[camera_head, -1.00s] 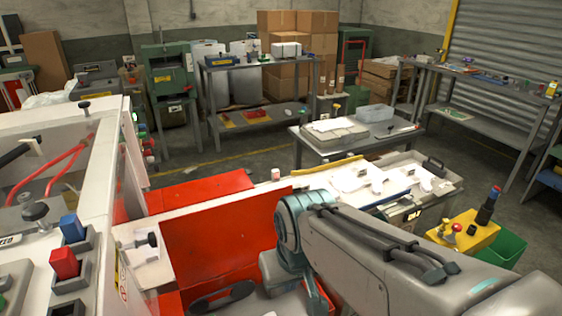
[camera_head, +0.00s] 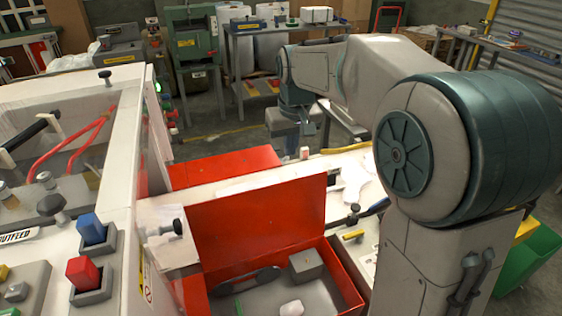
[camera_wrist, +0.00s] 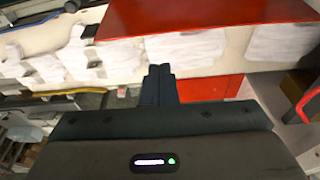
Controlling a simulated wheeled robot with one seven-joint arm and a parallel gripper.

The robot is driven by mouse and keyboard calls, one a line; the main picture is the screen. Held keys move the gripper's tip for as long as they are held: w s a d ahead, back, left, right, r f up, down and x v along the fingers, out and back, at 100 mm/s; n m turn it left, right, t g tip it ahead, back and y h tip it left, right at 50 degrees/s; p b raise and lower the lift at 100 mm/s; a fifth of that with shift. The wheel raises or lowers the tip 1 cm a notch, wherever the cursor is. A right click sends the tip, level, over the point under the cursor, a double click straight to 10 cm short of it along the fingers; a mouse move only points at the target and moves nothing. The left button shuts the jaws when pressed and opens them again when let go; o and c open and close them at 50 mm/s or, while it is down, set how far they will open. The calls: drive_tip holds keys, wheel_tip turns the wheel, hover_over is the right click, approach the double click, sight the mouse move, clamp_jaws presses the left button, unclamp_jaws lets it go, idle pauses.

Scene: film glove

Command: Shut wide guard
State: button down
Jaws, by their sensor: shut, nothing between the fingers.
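A wide red panel (camera_head: 258,220) stands raised at the back of an open red box (camera_head: 348,283) in the head view. Another red panel (camera_head: 225,166) lies flat behind it, beside the white machine (camera_head: 130,110). I cannot tell for sure which panel is the wide guard. My gripper shows in the wrist view (camera_wrist: 158,72), its dark fingers together and empty. A red panel (camera_wrist: 205,18) lies ahead of the fingertips there, apart from them in the picture. In the head view my arm reaches over the bench's far side, and the fingertips are not clear.
A grey block (camera_head: 306,265) and a dark handled item lie in the open box. The machine carries a blue switch (camera_head: 91,229) and a red switch (camera_head: 83,272). White gloves (camera_head: 352,180) lie on the bench. A green bin (camera_head: 528,262) stands at the right.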

wheel_tip(320, 180, down, 9)
drive_tip(key=w+a+p, duration=0.1)
drive_tip(key=shift+w+a+f+p, duration=0.15)
drive_tip(key=shift+w+p, duration=0.05)
drive_tip(key=shift+p, duration=0.1)
idle(0.5)
drive_tip(key=shift+s, duration=0.1)
idle(0.3)
